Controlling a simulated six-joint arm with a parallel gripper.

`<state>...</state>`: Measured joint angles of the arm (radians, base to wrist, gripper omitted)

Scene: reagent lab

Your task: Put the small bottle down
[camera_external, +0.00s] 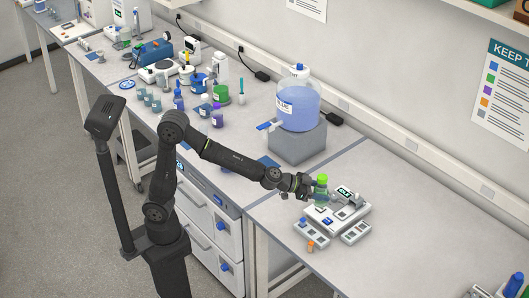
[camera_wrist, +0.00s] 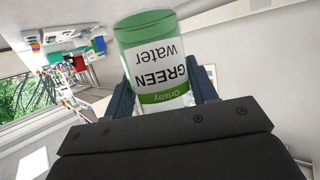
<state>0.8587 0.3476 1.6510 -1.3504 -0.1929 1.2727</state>
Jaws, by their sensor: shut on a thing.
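The small bottle (camera_wrist: 150,50) is clear with green contents and a white and green label that reads "GREEN water". In the external view the bottle (camera_external: 321,190) shows a bright green cap. My gripper (camera_wrist: 163,88) is shut on the bottle, with one dark finger on each side of it. In the external view my gripper (camera_external: 312,190) is at the left edge of a white balance-like device. The bottle appears upright there. I cannot tell whether its base touches anything.
The white device (camera_external: 345,214) has a small display and side modules (camera_external: 312,232), with a small orange-capped vial (camera_external: 310,246) in front. A grey block (camera_external: 297,142) bears a large blue carboy (camera_external: 299,107). Several bottles stand further left.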

